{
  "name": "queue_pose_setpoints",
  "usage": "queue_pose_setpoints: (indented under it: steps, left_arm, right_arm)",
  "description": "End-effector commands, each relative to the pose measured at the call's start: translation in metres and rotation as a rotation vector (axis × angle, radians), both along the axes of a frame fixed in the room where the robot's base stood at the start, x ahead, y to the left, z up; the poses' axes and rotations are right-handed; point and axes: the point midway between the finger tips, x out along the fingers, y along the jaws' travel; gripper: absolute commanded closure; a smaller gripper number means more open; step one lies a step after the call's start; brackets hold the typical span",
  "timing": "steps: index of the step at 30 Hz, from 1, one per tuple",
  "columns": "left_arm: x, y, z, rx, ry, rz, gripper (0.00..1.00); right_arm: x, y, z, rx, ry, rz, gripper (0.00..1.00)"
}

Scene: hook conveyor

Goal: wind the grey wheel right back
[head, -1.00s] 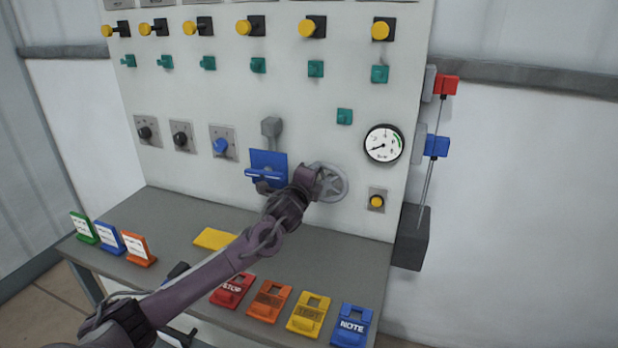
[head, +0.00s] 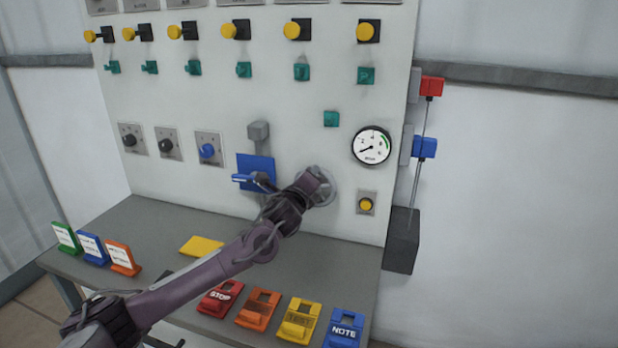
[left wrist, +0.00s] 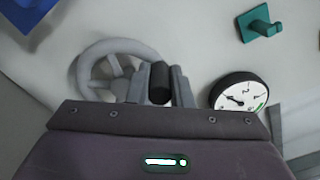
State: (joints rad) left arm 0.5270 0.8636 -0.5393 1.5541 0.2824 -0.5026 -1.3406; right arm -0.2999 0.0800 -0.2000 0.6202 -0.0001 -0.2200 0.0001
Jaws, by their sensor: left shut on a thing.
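The grey wheel (head: 327,199) is mounted low on the white panel, left of and below the round gauge (head: 371,146). In the head view my left gripper (head: 318,184) is at the wheel and covers much of it. In the left wrist view the spoked wheel (left wrist: 92,58) shows at the left, and my left gripper (left wrist: 160,84) is shut on the dark handle (left wrist: 159,80) at its right side. The gauge (left wrist: 238,94) stands right of the fingers there, its needle away from the green band. My right gripper is not in view.
A blue plate with a lever (head: 255,170) is left of the wheel, close to my arm. A yellow button (head: 366,204) is to its right. Below, the grey shelf (head: 320,262) holds coloured tags, including a blue NOTE tag (head: 345,328).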

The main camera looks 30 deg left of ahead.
Motion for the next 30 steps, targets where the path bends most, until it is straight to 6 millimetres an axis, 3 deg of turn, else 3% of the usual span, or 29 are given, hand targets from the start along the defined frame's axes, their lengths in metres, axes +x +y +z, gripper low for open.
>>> queue_pose_setpoints:
  steps: [7,8,12,23,30]
  left_arm:
    - [0.000,-0.002,-0.003,0.003,0.006,-0.004,1.00]
    - [0.000,-0.002,-0.003,0.002,0.006,-0.004,0.77]
    - [0.000,-0.001,-0.002,0.001,0.004,-0.003,0.59]
    - [-0.005,-0.002,-0.002,0.002,0.002,-0.002,0.59]
    - [-0.038,-0.009,-0.004,0.005,0.005,-0.003,0.59]
  right_arm:
    - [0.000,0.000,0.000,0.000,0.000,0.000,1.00]
    - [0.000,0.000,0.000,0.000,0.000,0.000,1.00]
    - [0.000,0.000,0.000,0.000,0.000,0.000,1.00]
    - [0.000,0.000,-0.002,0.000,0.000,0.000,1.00]
    - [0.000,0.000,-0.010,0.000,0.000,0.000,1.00]
